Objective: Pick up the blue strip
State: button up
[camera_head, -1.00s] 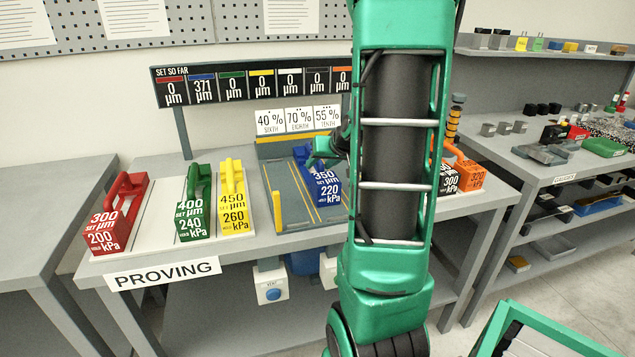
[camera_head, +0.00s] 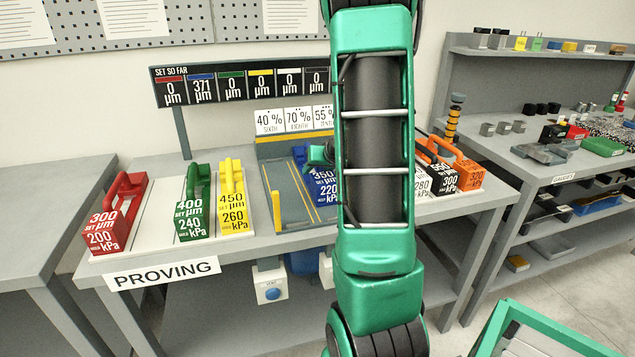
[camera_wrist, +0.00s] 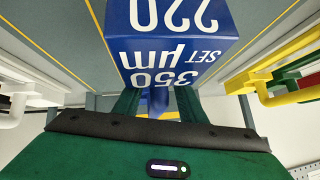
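The blue strip, a block with a handle marked 350 µm and 220 kPa, stands on the grey fixture (camera_head: 287,190) on the proving bench. Its front (camera_head: 324,186) is partly hidden by my arm in the head view. My gripper (camera_head: 319,155) is at its handle, mostly hidden there. In the wrist view the labelled block (camera_wrist: 170,45) fills the upper middle. My green gripper fingers (camera_wrist: 157,103) lie on either side of the blue handle, with a small gap seeming to show, so the gripper looks open around it.
Red (camera_head: 116,212), green (camera_head: 194,204) and yellow (camera_head: 232,198) blocks stand left of the fixture. A white (camera_head: 422,185), a black (camera_head: 446,180) and an orange block (camera_head: 469,176) stand right of it. A display board (camera_head: 240,85) rises behind. A yellow post (camera_head: 276,211) edges the fixture.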

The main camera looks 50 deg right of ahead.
grip_shut()
jog(key=shift+r, duration=0.1)
